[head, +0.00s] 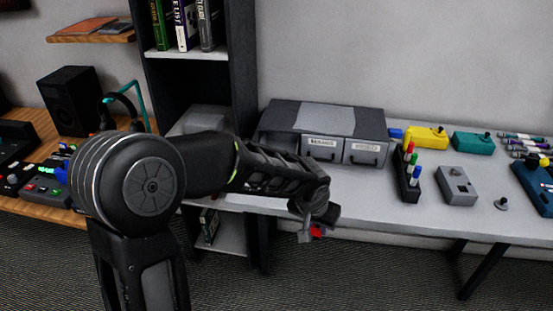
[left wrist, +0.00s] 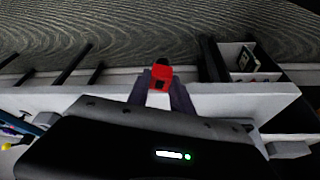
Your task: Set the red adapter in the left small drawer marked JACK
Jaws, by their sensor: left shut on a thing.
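My left gripper (head: 313,228) hangs in front of the table's front edge, shut on the red adapter (head: 318,232). In the left wrist view the red adapter (left wrist: 161,75) sits between the fingertips, with a dark end pointing away. A grey drawer unit (head: 330,118) stands on the table behind my left arm. Two small labelled drawer fronts show, a left one (head: 322,154) and a right one (head: 366,156), both looking shut. Their labels are too blurred to read surely. My forearm hides the unit's lower left part. My right gripper is not in view.
On the white table (head: 430,218) stand a marker holder (head: 408,184), a grey box (head: 457,188), a yellow device (head: 426,138) and a teal device (head: 473,143). A dark shelf with books (head: 186,25) rises behind my arm. Table space before the drawers is clear.

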